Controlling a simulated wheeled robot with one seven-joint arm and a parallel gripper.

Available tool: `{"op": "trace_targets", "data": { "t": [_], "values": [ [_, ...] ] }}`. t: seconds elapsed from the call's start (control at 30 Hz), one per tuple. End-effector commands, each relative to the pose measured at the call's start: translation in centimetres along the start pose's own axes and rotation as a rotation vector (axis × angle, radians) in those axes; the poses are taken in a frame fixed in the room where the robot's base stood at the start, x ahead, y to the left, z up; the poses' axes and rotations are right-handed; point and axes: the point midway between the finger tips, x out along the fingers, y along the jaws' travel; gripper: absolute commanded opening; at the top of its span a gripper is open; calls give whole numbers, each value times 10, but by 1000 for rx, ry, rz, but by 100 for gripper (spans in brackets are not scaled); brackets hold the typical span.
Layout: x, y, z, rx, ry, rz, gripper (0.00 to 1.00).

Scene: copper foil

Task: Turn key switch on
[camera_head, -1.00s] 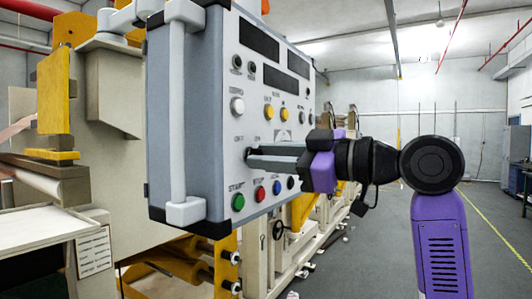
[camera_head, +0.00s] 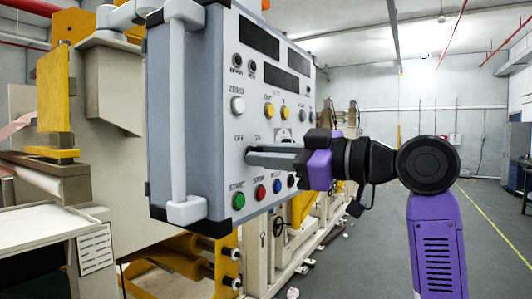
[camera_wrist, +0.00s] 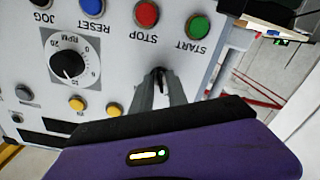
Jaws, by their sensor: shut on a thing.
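The grey control panel (camera_head: 215,195) fills the middle of the head view. Its key switch sits below the OFF and ON labels and is mostly hidden there by my gripper (camera_head: 252,155). In the wrist view, the small dark key (camera_wrist: 159,72) shows between the tips of my gripper (camera_wrist: 158,82), whose grey fingers are closed on it. The fingers meet the panel face nearly straight on. The key's exact angle is hard to tell.
Close to the fingers are the green START button (camera_head: 238,201), red STOP button (camera_head: 260,192) and blue RESET button (camera_head: 277,186). A white ZERO button (camera_head: 237,105) is above. The RPM dial (camera_wrist: 67,64) shows in the wrist view. Open floor lies right of the panel.

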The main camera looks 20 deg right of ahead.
Motion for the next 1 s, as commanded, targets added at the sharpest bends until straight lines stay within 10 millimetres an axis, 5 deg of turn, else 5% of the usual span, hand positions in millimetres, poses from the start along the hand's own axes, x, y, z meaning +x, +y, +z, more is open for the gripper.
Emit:
{"op": "trace_targets", "data": {
  "t": [1.0],
  "values": [
    [0,1,-2,843,-1,-2,0]
  ]
}}
